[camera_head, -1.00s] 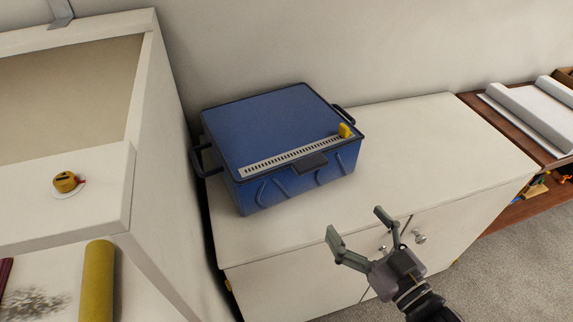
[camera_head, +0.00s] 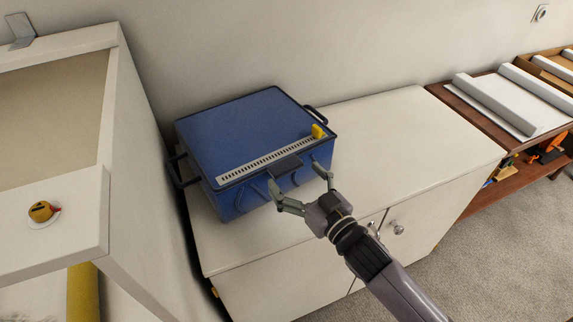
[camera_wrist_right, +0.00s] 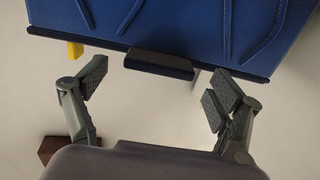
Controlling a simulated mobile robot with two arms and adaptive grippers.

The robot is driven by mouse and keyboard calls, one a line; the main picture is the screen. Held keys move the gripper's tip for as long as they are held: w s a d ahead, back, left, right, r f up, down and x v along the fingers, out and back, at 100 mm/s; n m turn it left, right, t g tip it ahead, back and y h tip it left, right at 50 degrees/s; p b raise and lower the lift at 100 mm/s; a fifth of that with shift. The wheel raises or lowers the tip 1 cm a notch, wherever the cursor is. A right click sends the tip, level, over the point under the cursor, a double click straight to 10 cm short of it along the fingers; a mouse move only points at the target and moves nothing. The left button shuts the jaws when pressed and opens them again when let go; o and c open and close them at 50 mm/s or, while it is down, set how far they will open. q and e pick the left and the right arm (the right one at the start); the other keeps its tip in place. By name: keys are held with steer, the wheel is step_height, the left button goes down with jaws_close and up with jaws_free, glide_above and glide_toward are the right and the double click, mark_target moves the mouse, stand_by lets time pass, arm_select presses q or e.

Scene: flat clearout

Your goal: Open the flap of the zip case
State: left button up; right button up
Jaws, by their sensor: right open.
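The blue zip case (camera_head: 245,125) lies closed on the white cabinet, with a pale zip strip (camera_head: 262,160) along its front edge, a yellow zip pull (camera_head: 318,131) at the strip's right end and a dark front tab (camera_head: 285,167). My right gripper (camera_head: 303,190) is open and empty just in front of the tab. In the right wrist view the tab (camera_wrist_right: 160,66) sits ahead of and between the open fingers (camera_wrist_right: 157,90), apart from them; the yellow pull (camera_wrist_right: 75,50) shows at the left. My left gripper is not in view.
The white cabinet top (camera_head: 400,130) is clear to the right of the case. A tall white unit (camera_head: 140,170) stands close on the left, with a yellow tape measure (camera_head: 42,211) on it. A brown shelf (camera_head: 480,110) with white rolls stands at the right.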

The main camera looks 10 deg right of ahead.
mark_target(290, 173)
steer(key=shift+x, duration=2.05)
